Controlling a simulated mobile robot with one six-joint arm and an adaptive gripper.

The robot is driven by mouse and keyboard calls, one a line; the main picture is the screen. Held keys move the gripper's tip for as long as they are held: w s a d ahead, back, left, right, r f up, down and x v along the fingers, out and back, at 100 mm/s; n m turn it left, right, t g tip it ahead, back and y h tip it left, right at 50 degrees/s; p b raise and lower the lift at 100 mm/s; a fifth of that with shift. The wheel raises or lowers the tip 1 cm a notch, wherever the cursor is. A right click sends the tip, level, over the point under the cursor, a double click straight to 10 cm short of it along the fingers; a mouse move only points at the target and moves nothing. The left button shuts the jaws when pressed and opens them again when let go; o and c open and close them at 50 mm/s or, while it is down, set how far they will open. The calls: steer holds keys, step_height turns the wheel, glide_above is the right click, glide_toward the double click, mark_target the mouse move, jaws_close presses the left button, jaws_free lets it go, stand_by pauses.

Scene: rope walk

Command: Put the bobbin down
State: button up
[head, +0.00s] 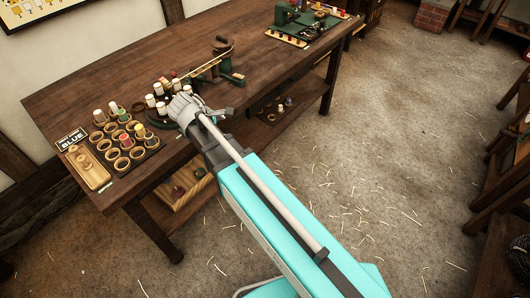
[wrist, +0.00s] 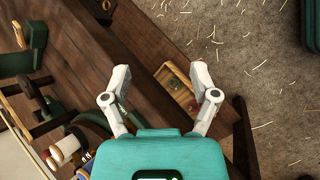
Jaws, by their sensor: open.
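My gripper (head: 186,106) is above the front edge of the workbench, right of the ring board (head: 118,150). In the wrist view its fingers (wrist: 160,72) are spread, with nothing between them. Several bobbins stand on or by the ring board, among them a white one (head: 99,116) and a red-topped one (head: 126,140). More white-topped bobbins (head: 150,100) stand close beside and behind my gripper. A white bobbin (wrist: 70,149) shows at the lower left of the wrist view. I cannot tell which bobbin the task means.
A sign (head: 71,138) reading "BLUE" stands by a wooden tray (head: 90,172) at the bench's left end. A green device (head: 222,62) stands behind my gripper. A lower shelf holds a wooden box (head: 180,202). Straw-strewn floor (head: 390,150) is open at right.

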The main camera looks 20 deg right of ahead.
steer(key=s+d+f+m+g+y, duration=0.3)
steer(key=s+d+m+y, duration=0.3)
steer(key=s+d+m, duration=0.5)
steer(key=s+m, duration=0.1)
steer(key=m, duration=0.2)
steer(key=shift+s+d+f+m+y, duration=0.2)
steer(key=shift+d+f+m+y, duration=0.1)
steer(key=shift+d, duration=0.05)
steer(key=shift+r+p, duration=2.5)
steer(key=shift+p, duration=0.05)
steer(key=shift+r, duration=0.1)
step_height(320, 180, up, 4)
steer(key=p, duration=0.4)
steer(key=shift+r, duration=0.15)
